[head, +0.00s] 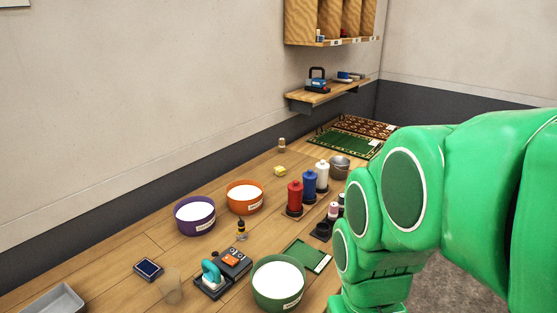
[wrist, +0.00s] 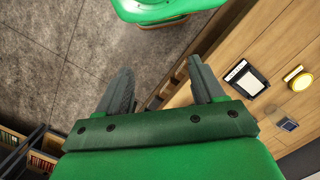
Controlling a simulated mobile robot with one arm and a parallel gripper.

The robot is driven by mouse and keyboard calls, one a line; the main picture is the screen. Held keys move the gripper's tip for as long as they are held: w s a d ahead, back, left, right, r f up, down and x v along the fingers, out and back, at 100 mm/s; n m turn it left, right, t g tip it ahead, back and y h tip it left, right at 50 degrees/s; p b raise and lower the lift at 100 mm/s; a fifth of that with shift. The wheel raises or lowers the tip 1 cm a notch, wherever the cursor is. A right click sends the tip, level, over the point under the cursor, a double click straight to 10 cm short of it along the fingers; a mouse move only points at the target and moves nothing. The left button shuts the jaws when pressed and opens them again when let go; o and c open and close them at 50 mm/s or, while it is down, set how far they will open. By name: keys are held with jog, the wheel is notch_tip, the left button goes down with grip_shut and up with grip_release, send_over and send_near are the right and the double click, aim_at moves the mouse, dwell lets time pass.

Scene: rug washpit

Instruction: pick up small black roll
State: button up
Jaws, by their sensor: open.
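My gripper (wrist: 163,88) is open and empty in the wrist view, with its two grey fingers spread over the floor and the table's edge. In the head view my green arm fills the right side, and my fingers do not show there. A small dark spool-like thing (head: 341,198) stands at the table's right edge, partly hidden by my arm; it may be the small black roll, but I cannot tell for sure. Pink-and-white small rolls (head: 333,211) stand beside it, above a black holder (head: 321,231). My gripper touches none of these.
A green bowl (head: 279,283), orange bowl (head: 244,197) and purple bowl (head: 195,215) stand on the table. A metal bucket (head: 340,167) is behind the cones. A green mat (head: 307,256) lies in front.

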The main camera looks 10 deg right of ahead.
jog(key=w+a+r+m+t+y, duration=0.1)
jog(key=w+a+r+m+y, duration=0.15)
jog(key=w, duration=0.55)
jog(key=w+a+r+m+t+y, duration=0.1)
jog(key=w+a+r+m+y, duration=0.15)
jog(key=w, duration=0.55)
jog(key=w+a+r+m+y, duration=0.1)
jog(key=w+a+r+m, duration=0.15)
jog(key=w, duration=0.55)
jog(key=m+t+y, duration=0.2)
jog(key=m+t, duration=0.9)
jog(key=m, duration=1)
send_over(342, 204)
jog(key=s+d, duration=0.3)
jog(key=d, duration=0.1)
notch_tip(342, 204, down, 4)
notch_tip(342, 204, down, 22)
jog(key=shift+w+r, duration=0.1)
jog(key=shift+r, duration=0.15)
jog(key=shift+f, duration=0.6)
jog(key=shift+w+a+f, duration=0.1)
jog(key=shift+w+a, duration=0.1)
jog(key=shift+w, duration=0.05)
jog(key=shift+x, duration=3.6)
jog(key=shift+s, duration=0.1)
